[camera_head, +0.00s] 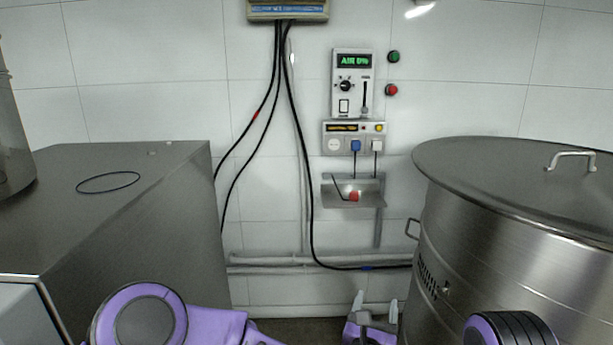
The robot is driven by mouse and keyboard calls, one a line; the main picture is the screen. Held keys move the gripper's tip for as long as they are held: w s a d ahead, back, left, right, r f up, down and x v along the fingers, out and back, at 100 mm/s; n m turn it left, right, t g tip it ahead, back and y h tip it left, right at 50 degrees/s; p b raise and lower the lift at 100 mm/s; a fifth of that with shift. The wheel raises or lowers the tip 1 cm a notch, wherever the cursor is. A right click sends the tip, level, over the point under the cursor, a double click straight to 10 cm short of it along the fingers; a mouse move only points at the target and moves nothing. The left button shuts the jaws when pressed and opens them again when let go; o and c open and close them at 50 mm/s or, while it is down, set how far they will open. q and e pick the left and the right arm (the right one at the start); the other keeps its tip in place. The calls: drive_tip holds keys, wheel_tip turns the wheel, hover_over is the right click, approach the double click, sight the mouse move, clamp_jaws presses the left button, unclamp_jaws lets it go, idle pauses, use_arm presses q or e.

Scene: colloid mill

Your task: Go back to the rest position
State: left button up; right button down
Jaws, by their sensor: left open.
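My left gripper (376,298) is low in the head view, a little right of the middle. Its two grey fingers point up and stand apart, with nothing between them. It is in front of the lower wall and floor, just left of the big steel vessel, and touches nothing that I can see. My purple left arm comes in along the bottom from the left. Only a dark, purple-rimmed part of my right arm shows at the bottom right; my right gripper is out of view.
A steel cabinet (120,200) with a black ring (108,182) on top stands at left. A large lidded steel vessel (520,240) stands at right. On the tiled wall are a control panel (353,100), a socket box, a small shelf and hanging black cables. The gap between cabinet and vessel is free.

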use_arm(q)
drive_tip(key=s+a+f+m+g+y+p, duration=0.2)
drive_tip(key=s+a+f+m+g, duration=0.2)
drive_tip(key=s+a+f+m, duration=0.5)
drive_tip(key=s+a+f+m+g+y+p, duration=0.15)
drive_tip(key=s+a+f+m+g, duration=0.3)
drive_tip(key=a+f+m, duration=0.75)
drive_tip(key=s+a+f+m+g+y+p, duration=0.1)
drive_tip(key=s+a+m+g+y+p, duration=0.2)
drive_tip(key=s+a, duration=1.8)
drive_tip(key=a+g+y+p, duration=0.2)
drive_tip(key=a+y, duration=0.1)
drive_tip(key=shift+m, duration=0.4)
